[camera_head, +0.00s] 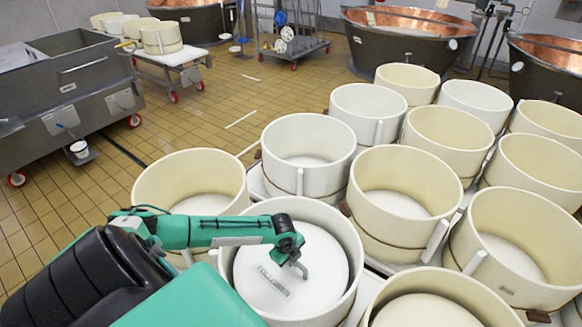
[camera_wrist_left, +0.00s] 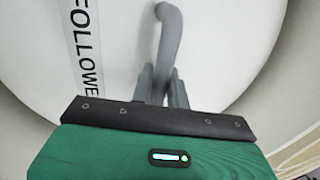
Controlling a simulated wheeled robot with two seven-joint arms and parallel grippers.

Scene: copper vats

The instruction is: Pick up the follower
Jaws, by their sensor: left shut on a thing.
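In the left wrist view, the disc (camera_wrist_left: 225,45) fills most of the picture behind the handle (camera_wrist_left: 168,35). My left gripper (camera_head: 297,262) is above the disc. Its fingers (camera_wrist_left: 162,88) are shut on the handle from both sides. My right gripper is not in view.
Several cream and white moulds (camera_head: 407,180) crowd around and to the right, close together. A steel tank (camera_head: 75,85) stands at the left, and copper vats (camera_head: 405,40) stand at the back. The tiled floor (camera_head: 205,110) between them is mostly clear.

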